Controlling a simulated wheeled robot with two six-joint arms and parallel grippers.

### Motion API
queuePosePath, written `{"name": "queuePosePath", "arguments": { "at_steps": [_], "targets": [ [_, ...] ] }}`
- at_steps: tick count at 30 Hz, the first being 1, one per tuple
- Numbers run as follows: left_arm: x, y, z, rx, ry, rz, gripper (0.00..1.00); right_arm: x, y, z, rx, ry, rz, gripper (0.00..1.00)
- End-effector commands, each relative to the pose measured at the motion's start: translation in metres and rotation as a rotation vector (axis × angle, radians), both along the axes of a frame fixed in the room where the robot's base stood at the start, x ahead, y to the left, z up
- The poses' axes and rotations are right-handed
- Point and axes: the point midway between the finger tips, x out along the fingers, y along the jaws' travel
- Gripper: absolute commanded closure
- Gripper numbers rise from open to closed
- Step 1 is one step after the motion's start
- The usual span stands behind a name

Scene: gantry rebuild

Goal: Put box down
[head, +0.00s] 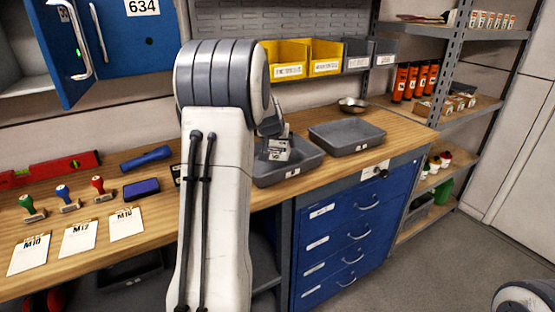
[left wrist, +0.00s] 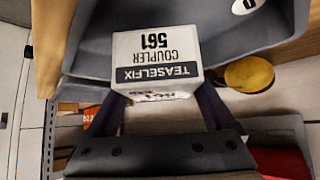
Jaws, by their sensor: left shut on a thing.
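A small white box with a dark band (left wrist: 158,62), printed "TEASELFIX COUPLER 561", is between the fingers of my left gripper (left wrist: 160,105). In the head view the box (head: 278,150) shows at the left grey tray (head: 290,180). In the left wrist view grey tray surfaces (left wrist: 95,45) lie behind and beside the box; I cannot tell whether it touches the tray floor. My left gripper (head: 273,130) is shut on the box and partly hidden behind my own arm. My right gripper is out of view.
A second grey tray (head: 345,143) and a metal bowl (head: 353,104) stand to the right on the wooden bench (head: 405,133). Yellow bins (head: 288,58) hang behind. Stamps, cards and a red level (head: 50,168) lie at the left. Blue drawers (head: 345,235) are below.

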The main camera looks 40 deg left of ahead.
Motion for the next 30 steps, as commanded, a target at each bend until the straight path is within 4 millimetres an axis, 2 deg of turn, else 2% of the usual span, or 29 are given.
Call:
{"name": "queuePosePath", "arguments": {
  "at_steps": [4,10,24,25,30],
  "targets": [
    [0.000,0.006,-0.009,0.001,-0.003,-0.001,0.86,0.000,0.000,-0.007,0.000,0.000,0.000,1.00],
    [0.000,0.005,-0.039,0.001,-0.001,-0.002,0.86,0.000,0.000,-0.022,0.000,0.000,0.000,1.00],
    [0.000,0.005,-0.046,0.003,-0.002,-0.004,0.86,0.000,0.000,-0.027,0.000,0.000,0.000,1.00],
    [0.000,0.005,-0.045,0.002,0.000,-0.004,0.01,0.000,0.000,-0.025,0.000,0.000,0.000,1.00],
    [0.000,0.005,-0.045,0.002,0.000,-0.003,0.00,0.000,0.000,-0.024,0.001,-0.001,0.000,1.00]
  ]
}}
